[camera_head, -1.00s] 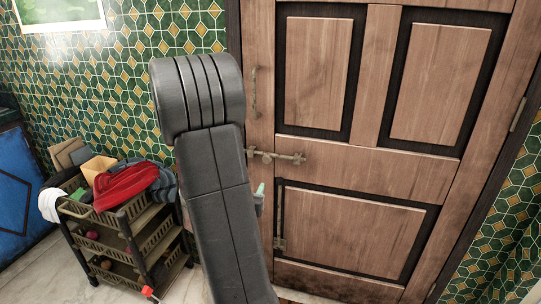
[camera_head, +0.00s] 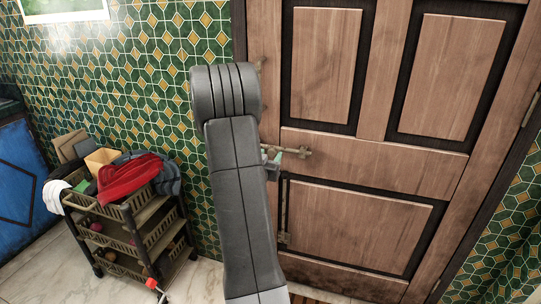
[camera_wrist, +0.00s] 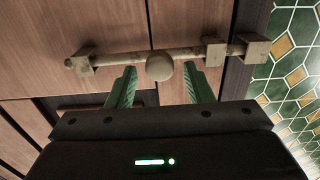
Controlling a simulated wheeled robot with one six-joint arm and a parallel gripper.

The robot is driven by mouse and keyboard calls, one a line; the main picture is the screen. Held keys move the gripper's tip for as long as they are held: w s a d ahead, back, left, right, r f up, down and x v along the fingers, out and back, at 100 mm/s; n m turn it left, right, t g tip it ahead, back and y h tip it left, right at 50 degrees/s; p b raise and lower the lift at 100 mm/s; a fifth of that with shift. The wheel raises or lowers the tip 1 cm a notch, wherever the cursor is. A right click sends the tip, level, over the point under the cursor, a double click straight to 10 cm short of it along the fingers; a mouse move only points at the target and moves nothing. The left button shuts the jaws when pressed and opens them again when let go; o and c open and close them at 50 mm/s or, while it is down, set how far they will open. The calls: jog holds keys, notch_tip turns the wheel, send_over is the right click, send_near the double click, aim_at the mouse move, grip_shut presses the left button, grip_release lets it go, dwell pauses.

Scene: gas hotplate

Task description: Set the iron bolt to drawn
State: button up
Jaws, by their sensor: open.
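The iron bolt (camera_wrist: 118,58) is a rusty rod lying across the wooden door (camera_head: 370,165), with a round knob (camera_wrist: 159,67) at its middle. In the wrist view the rod passes through a bracket (camera_wrist: 85,60) on the left and reaches two brackets (camera_wrist: 214,52) on the right, by the door's edge. My gripper (camera_wrist: 161,86) is open, its two green fingers on either side of the knob, with gaps showing. I cannot tell how deep the fingers reach. In the head view the bolt's right end (camera_head: 304,152) shows; my arm hides its left part.
A second, upright bolt (camera_head: 284,215) sits lower on the door. A cart (camera_head: 125,225) with cloths and baskets stands at the left against the green tiled wall (camera_head: 140,80). A blue cabinet (camera_head: 20,180) is at the far left. Marble floor lies between.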

aim_at(289, 151)
jog(key=shift+w+d, duration=0.2)
jog(key=shift+w, duration=0.45)
grip_shut()
jog(key=d+b, duration=0.1)
jog(key=d, duration=0.1)
jog(key=s+d+b, duration=0.1)
jog(key=d, duration=0.1)
jog(key=shift+s+d+f, duration=0.1)
jog(key=shift+s+d, duration=0.2)
jog(key=shift+d, duration=0.05)
jog(key=shift+c, duration=1.6)
grip_release()
jog(key=o, duration=0.3)
jog(key=shift+d, duration=0.15)
